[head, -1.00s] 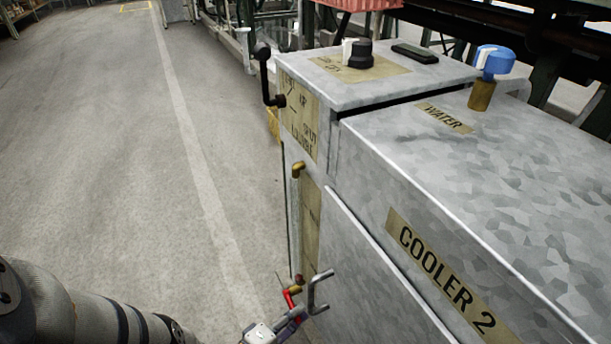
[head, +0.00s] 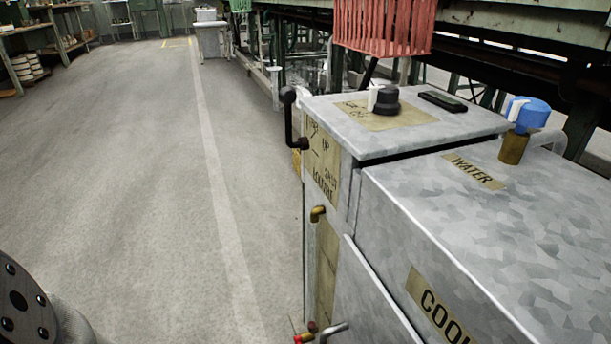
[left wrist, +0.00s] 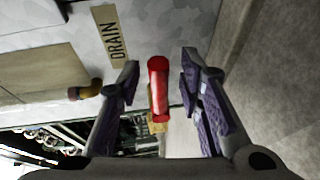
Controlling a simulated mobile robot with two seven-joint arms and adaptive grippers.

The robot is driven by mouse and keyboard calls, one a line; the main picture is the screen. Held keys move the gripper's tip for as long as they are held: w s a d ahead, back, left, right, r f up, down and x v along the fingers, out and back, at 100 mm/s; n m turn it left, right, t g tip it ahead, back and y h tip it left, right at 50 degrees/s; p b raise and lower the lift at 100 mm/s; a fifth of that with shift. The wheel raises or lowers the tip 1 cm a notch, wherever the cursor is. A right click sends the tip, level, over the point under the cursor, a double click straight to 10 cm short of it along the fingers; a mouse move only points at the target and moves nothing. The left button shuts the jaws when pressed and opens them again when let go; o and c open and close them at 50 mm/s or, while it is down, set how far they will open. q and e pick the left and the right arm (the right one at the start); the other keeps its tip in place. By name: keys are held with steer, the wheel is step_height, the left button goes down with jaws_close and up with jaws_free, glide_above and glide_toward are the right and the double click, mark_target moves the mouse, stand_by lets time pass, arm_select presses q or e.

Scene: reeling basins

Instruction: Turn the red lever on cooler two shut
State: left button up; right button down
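The red lever (left wrist: 158,85) shows in the left wrist view between the fingers of my left gripper (left wrist: 158,78). The gripper is open, with a gap visible on each side of the lever. A yellow-brass part shows just beyond the lever's lower end. A DRAIN label (left wrist: 117,35) is on the grey metal behind. In the head view, cooler two (head: 480,230) is a galvanized box at the right, its COOLER 2 label partly cut off. Only a bit of red (head: 298,339) shows at the bottom edge there. My right gripper is not in view.
A brass spout (head: 318,213) and a black crank handle (head: 290,118) stick out from the box's left side. A grey bent rod (head: 335,329) is near the red bit. A blue-topped water valve (head: 525,115) stands on top. The floor to the left is clear.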

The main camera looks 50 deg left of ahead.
arm_select(q)
steer(key=s, duration=0.4)
steer(key=s+r, duration=0.1)
steer(key=s, duration=0.7)
steer(key=shift+d+r, duration=0.15)
steer(key=shift+r, duration=0.15)
